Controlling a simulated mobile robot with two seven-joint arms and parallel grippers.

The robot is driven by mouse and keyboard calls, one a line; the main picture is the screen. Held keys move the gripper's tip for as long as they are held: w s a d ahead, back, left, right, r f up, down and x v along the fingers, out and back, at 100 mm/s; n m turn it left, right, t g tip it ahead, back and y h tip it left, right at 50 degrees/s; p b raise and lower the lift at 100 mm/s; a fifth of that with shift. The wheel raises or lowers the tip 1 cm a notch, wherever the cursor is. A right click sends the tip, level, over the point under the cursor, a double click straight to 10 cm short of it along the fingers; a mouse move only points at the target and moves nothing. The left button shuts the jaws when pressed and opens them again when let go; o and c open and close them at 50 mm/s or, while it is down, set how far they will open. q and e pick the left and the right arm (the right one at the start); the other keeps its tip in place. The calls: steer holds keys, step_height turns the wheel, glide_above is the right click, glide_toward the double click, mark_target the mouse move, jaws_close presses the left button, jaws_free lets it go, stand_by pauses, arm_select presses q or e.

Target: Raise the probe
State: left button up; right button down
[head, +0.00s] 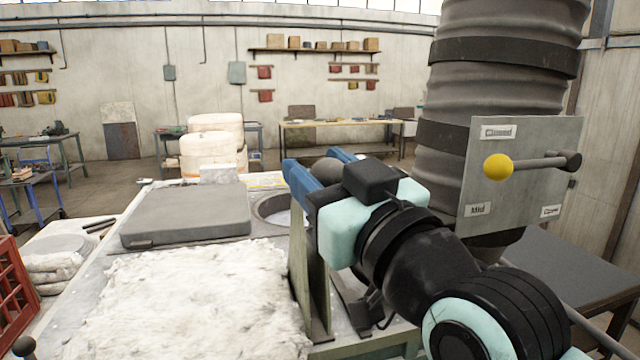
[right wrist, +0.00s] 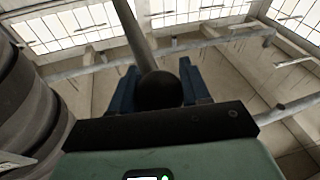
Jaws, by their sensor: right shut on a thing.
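My right gripper (head: 322,172) reaches in from the lower right in the head view, over the bench near a round opening. Its blue fingers are shut on a dark round knob (head: 328,171). In the right wrist view the knob (right wrist: 160,91) sits between the blue fingers, and a grey rod (right wrist: 138,35) runs upward in the picture behind it. I take the knob and rod to be the probe, but its lower part is hidden in the head view. My left gripper is not in view.
A round opening (head: 272,208) lies beside a grey slab (head: 188,216) and a white fibrous blanket (head: 190,300). A red crate (head: 14,292) is at left.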

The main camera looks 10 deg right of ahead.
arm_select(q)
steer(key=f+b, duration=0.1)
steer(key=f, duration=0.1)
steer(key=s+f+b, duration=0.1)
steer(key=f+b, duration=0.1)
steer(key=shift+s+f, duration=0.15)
arm_select(e)
steer(key=f, duration=0.3)
steer(key=s+f, duration=0.1)
steer(key=f, duration=0.1)
steer(key=shift+a, duration=0.15)
steer(key=c, duration=0.5)
jaws_free()
steer(key=shift+c, duration=0.2)
steer(key=shift+r, duration=0.15)
steer(key=shift+s, duration=0.15)
